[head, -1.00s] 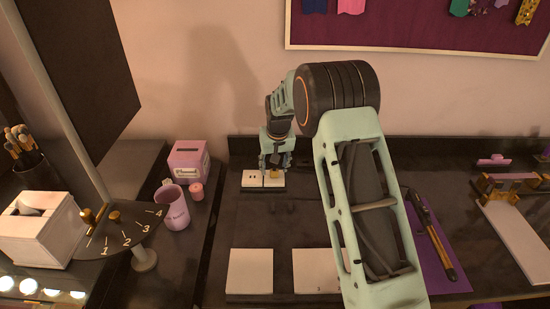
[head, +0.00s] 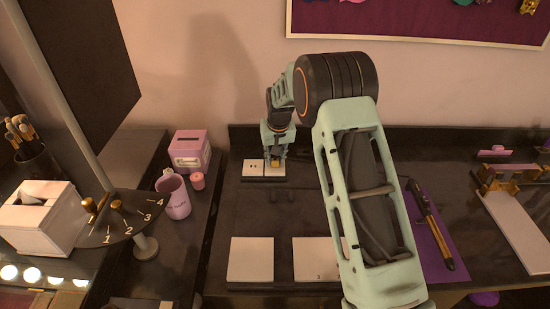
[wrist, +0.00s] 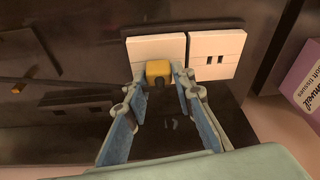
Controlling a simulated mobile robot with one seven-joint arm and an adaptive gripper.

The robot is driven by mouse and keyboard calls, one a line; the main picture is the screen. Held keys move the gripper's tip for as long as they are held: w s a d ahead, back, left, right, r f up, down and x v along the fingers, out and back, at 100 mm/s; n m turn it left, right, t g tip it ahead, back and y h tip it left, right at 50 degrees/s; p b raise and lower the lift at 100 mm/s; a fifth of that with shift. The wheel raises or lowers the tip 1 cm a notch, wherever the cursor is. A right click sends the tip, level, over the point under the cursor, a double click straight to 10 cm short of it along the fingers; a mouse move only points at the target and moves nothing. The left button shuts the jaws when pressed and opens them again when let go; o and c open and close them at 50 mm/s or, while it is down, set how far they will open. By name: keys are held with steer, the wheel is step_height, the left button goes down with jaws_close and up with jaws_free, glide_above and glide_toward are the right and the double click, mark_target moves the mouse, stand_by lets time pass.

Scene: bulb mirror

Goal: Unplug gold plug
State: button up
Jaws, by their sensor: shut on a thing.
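The gold plug (wrist: 158,72) is at the lower part of the left white socket plate (wrist: 150,49) in the wrist view. My gripper (wrist: 159,80) is shut on the plug, one fingertip on each side. I cannot tell whether its prongs are still in the plate. The right white plate (wrist: 216,52) has two dark slots and nothing in it. In the head view my gripper (head: 274,160) is over the small double socket at the back of the dark counter, and the gold plug (head: 276,163) shows just under the fingers.
A lilac tissue box (head: 190,151), a pink candle (head: 197,181) and a lilac mug (head: 174,197) stand left of the socket. White panels (head: 251,259) lie at the counter's front. A dark pen-like tool (head: 432,224) lies on a purple mat at right.

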jaws_close()
steer(key=shift+r, duration=0.15)
steer(key=shift+r, duration=0.65)
stand_by(0.5)
steer(key=shift+r+p, duration=0.7)
steer(key=shift+r, duration=0.65)
